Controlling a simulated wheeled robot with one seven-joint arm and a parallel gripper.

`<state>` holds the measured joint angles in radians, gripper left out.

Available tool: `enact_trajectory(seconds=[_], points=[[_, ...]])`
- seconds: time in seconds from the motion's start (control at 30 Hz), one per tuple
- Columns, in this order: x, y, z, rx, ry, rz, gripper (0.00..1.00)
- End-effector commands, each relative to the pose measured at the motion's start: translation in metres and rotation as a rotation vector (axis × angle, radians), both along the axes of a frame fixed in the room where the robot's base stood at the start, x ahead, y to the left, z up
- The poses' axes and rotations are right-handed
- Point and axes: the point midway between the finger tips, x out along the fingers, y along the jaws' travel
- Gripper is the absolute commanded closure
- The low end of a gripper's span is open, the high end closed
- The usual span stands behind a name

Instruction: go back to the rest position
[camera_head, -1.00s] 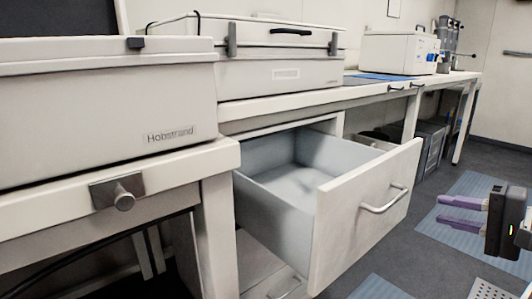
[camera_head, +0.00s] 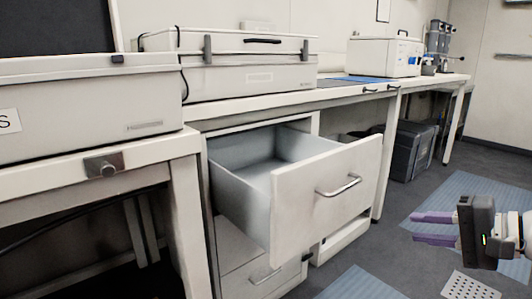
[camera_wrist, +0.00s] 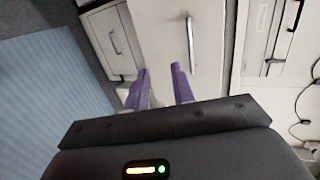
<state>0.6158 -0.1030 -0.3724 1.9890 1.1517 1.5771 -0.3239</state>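My gripper (camera_head: 434,228) is at the lower right in the head view, over the floor and to the right of the open drawer. Its two purple fingers point left and are apart, with nothing between them. In the wrist view the gripper (camera_wrist: 160,88) is also open and empty, with the drawer front behind its fingers. The open drawer (camera_head: 325,195) has a white front with a metal bar handle (camera_head: 339,187). Its grey interior looks empty. The gripper is apart from the handle.
A bench (camera_head: 230,113) carries a long latched case (camera_head: 240,78) and, farther back, a white box (camera_head: 384,56). A grey bin (camera_head: 412,150) stands beneath the bench.

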Motion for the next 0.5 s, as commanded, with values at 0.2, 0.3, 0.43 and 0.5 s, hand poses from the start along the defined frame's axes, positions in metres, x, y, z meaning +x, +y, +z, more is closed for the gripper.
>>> enact_trajectory(seconds=[0.2,0.3,0.43,0.5], points=[[-0.012,0.062,-0.012,-0.139,0.13,0.114,0.75],[-0.026,0.093,-0.023,-0.256,0.196,0.18,0.75],[-0.053,0.132,-0.038,-0.488,0.262,0.28,0.75],[-0.072,0.15,-0.046,-0.666,0.268,0.34,0.75]])
